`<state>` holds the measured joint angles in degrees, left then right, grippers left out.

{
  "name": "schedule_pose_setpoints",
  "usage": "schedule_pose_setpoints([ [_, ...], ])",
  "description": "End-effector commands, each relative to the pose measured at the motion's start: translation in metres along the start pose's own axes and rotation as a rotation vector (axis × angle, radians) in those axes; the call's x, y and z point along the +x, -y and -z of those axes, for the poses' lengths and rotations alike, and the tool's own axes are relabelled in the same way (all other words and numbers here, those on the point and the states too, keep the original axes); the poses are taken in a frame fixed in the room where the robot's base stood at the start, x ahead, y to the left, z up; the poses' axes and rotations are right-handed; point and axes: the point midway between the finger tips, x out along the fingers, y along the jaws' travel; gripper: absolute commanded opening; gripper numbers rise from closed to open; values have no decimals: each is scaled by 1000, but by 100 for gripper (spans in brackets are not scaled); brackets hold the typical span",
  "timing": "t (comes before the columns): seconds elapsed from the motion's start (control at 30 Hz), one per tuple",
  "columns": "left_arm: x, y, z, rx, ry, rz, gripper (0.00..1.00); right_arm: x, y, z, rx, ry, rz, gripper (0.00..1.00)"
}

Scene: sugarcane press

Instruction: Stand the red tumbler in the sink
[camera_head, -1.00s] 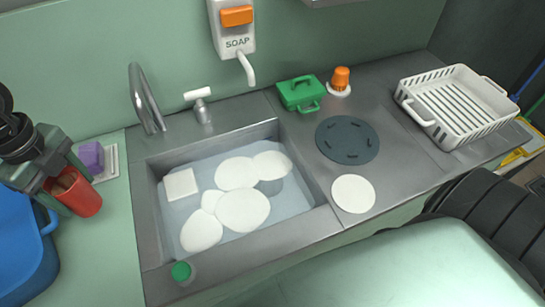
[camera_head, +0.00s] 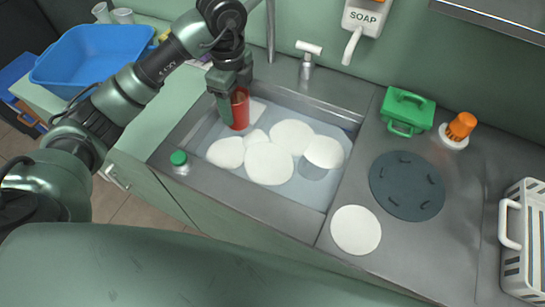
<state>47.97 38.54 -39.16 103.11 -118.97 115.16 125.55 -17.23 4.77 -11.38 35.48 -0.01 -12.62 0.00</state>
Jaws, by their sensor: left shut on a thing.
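My left gripper (camera_head: 229,97) comes in from the left, pointing down, and is shut on the red tumbler (camera_head: 240,110). The tumbler looks upright and is over the back left part of the sink (camera_head: 345,122). Whether its base touches the sink floor or hangs above it I cannot tell. Part of the tumbler is hidden by the gripper fingers. The sink holds bluish water with several white foam patches (camera_head: 268,163). My right gripper is not in view.
A green-capped bottle (camera_head: 179,162) stands at the sink's front left corner. The faucet (camera_head: 270,30) and a white tap (camera_head: 308,58) stand behind the sink. A blue tub (camera_head: 92,56) is at the left. A green box (camera_head: 407,110), dark disc (camera_head: 406,186) and white disc (camera_head: 355,230) are at the right.

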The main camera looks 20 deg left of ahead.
Motion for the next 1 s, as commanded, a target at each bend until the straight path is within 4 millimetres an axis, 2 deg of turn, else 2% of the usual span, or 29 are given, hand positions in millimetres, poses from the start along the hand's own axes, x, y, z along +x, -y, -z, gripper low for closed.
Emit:
schedule_pose_setpoints([
  [0.17, 32, -2, 2, 1, -5, -7, 18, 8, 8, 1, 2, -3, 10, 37],
  [0.27, 55, -2, 0, 0, -1, -9, 18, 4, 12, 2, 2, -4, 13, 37],
  [0.5, 119, -2, 1, 2, -1, -7, 18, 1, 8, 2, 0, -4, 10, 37],
  [0.6, 139, -1, 1, 1, -1, -4, 18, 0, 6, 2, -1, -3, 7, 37],
  [0.87, 164, 0, 1, 2, -1, -3, 18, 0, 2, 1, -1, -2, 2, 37],
  [1.0, 186, 0, 1, 2, -1, -4, 18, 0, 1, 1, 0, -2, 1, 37],
])
